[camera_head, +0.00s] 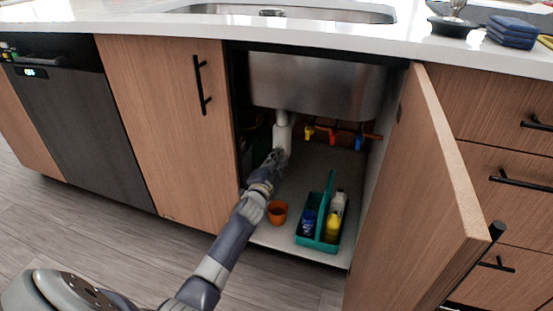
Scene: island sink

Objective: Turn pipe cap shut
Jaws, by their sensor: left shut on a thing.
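A white drain pipe (282,136) hangs below the steel sink basin inside the open cabinet. My left arm reaches in from the lower left. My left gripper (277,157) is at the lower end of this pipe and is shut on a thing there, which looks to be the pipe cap. The cap itself is hidden behind the gripper, so how far it is turned cannot be told. My right gripper is not in view.
A teal caddy (300,240) with several bottles and an orange cup (277,212) stand on the cabinet floor. Valves with red, yellow and blue handles (333,135) are right of the pipe. The open cabinet door (420,200) bounds the right side.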

